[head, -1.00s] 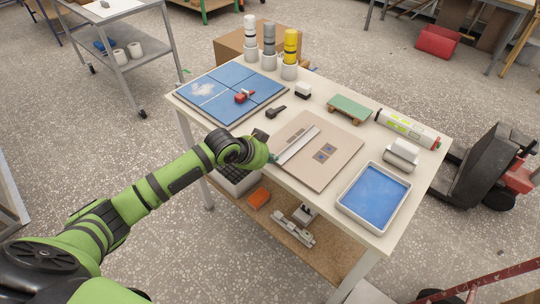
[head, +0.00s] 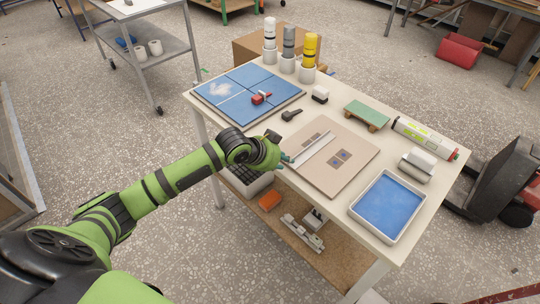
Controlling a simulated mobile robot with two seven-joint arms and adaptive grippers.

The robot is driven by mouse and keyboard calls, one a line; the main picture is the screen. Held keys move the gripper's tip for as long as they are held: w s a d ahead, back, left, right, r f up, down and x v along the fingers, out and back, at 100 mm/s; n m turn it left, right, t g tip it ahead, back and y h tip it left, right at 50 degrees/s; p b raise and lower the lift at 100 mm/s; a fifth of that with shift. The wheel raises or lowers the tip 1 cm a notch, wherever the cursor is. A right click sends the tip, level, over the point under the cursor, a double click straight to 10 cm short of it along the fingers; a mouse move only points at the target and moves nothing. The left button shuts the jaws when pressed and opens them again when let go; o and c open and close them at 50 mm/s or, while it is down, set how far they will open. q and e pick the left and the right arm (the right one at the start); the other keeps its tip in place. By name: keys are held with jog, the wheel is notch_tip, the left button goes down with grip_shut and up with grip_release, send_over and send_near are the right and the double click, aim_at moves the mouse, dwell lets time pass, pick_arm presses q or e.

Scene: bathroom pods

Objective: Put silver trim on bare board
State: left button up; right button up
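The silver trim (head: 315,149) is a thin pale strip over the board's left part, slanting from near left to far right. I cannot tell whether it lies flat on the board or just above it. My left gripper (head: 286,160) is at the trim's near left end, by the board's left edge. Its fingers are small and partly hidden, so its grip on the trim is unclear. My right gripper is not in view.
A blue tiled panel (head: 232,82) with a red tool (head: 261,98) is at the table's far left. A dark tool (head: 291,114), a green float (head: 367,113), a cartridge (head: 425,137) and a blue-filled tray (head: 362,211) surround the board. Bottles (head: 310,50) stand at the back.

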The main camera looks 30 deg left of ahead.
pick_arm(q)
jog(key=v, duration=1.1)
jog(key=w+a+f+n+y, duration=0.1)
jog(key=a+f+n, duration=0.1)
jog(key=f, duration=0.3)
jog(key=w+a+f+n, duration=0.1)
jog(key=w+a+f, duration=0.1)
jog(key=f, duration=0.3)
jog(key=s+a+f+n+g+y, duration=0.15)
jog(key=s+f, duration=0.25)
jog(key=f, duration=0.7)
jog(key=s+a+f+n+y, duration=0.15)
jog(key=s+f, duration=0.35)
jog(key=f, duration=0.7)
jog(key=s+d+f+n+g, duration=0.1)
jog(key=s+f+n+g, duration=0.1)
jog(key=s+f, duration=1)
jog(key=s+d+f+g, duration=0.1)
jog(key=s+d+f, duration=0.1)
jog(key=s, duration=0.6)
jog(key=s+d+f+g, duration=0.1)
jog(key=s+d+f, duration=0.1)
jog(key=s, duration=0.5)
jog(key=s+d+f+g, duration=0.1)
jog(key=s+d, duration=0.3)
jog(key=s, duration=0.4)
jog(key=shift+s+d+f+h+b, duration=0.3)
jog(key=shift+s+f+b, duration=0.1)
jog(key=shift+f, duration=0.5)
jog(key=shift+g, duration=0.25)
